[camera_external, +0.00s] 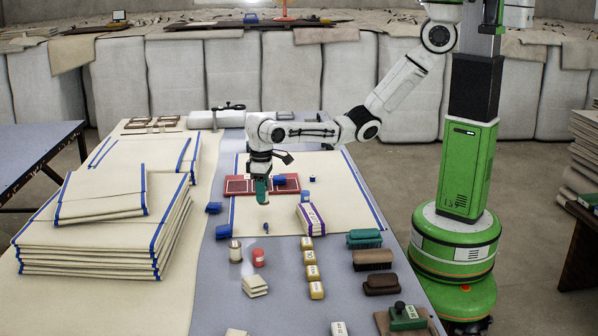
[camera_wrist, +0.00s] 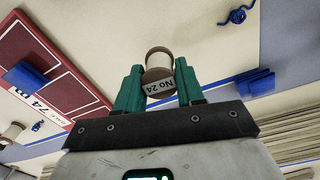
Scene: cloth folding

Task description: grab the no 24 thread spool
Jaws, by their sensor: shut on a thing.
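In the external view my gripper (camera_external: 262,192) points down over the cream cloth, in front of the red board. The spool is hard to make out there, largely hidden by the fingers. Whether it touches the cloth I cannot tell.
The red board (camera_external: 236,185) lies just behind my gripper. A pale spool (camera_external: 235,251) and a red spool (camera_external: 258,257) stand nearer the front. Folded cloth stacks (camera_external: 95,245) fill the left.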

